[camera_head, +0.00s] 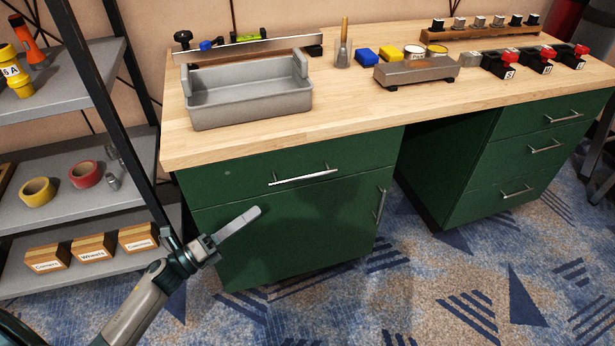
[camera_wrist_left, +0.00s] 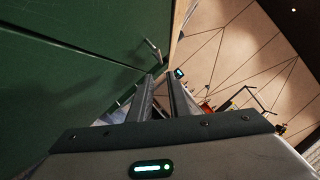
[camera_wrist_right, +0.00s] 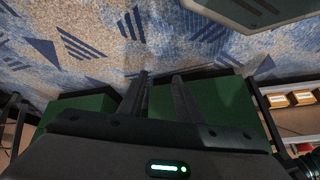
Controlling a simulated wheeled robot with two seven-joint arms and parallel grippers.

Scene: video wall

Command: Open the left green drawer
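The left green drawer (camera_head: 245,178) is closed under the left end of the wooden benchtop. Its silver bar handle (camera_head: 303,176) runs across the front, and a handle also shows beyond the fingertips in the left wrist view (camera_wrist_left: 153,48). My left gripper (camera_head: 252,213) is in front of the green cabinet, below and left of the handle and apart from it. Its fingers (camera_wrist_left: 160,78) stand apart with nothing between them. My right gripper is outside the head view. In the right wrist view its fingers (camera_wrist_right: 160,78) are apart and empty, above the carpet.
Below the drawer is a green door (camera_head: 300,230) with a vertical handle (camera_head: 380,205). A grey metal tray (camera_head: 250,100) stands on the benchtop (camera_head: 345,115). A shelf rack (camera_head: 75,215) with tapes and wooden blocks stands close on the left. Carpet in front is clear.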

